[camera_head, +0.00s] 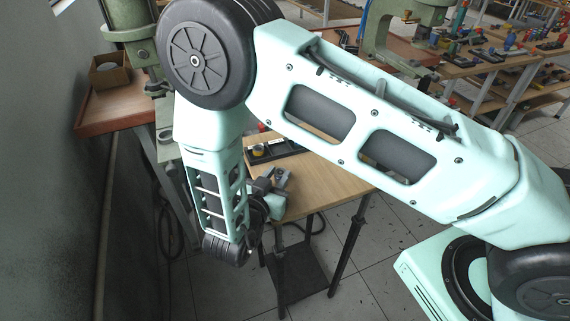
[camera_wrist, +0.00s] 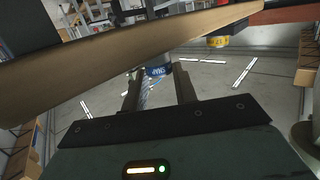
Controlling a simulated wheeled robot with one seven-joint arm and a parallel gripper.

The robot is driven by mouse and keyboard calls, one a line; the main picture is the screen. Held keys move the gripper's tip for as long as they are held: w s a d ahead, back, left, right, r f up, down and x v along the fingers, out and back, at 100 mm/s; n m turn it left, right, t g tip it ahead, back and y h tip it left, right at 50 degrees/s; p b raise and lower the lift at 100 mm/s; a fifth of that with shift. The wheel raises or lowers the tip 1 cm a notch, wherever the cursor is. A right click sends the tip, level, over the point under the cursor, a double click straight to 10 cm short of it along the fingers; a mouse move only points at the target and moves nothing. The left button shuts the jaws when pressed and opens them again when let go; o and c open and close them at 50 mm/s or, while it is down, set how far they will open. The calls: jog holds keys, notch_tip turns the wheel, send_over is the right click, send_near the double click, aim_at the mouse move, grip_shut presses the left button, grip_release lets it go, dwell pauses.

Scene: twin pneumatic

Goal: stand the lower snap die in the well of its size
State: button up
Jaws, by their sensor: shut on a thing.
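My gripper (camera_wrist: 158,82) is shut on the snap die, a dark piece with a blue band lettered SNAP (camera_wrist: 158,71), held between the two fingertips in the wrist view. In the head view my gripper (camera_head: 281,178) is by the near left side of the small wooden table, partly hidden by my own wrist; the die cannot be made out there. A black tray (camera_head: 289,149) lies on that table, partly behind my arm. Its wells are too small and covered to tell apart.
A dark piece with a yellow band (camera_head: 259,151) is at the tray; a yellow-banded piece (camera_wrist: 217,41) also shows in the wrist view. The wooden table top (camera_head: 335,180) is bare on its right. A green press (camera_head: 130,30) stands at the left, near the grey wall.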

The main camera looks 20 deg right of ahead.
aim_at(283, 168)
jog(key=x, duration=0.5)
jog(key=shift+w+d+r, duration=0.25)
jog(key=shift+r, duration=0.05)
jog(key=shift+s+a+f+b, duration=0.1)
jog(key=shift+f+b, duration=0.1)
jog(key=shift+b, duration=0.1)
jog(key=shift+f, duration=0.1)
jog(key=shift+f, duration=0.15)
jog(key=o, duration=1.1)
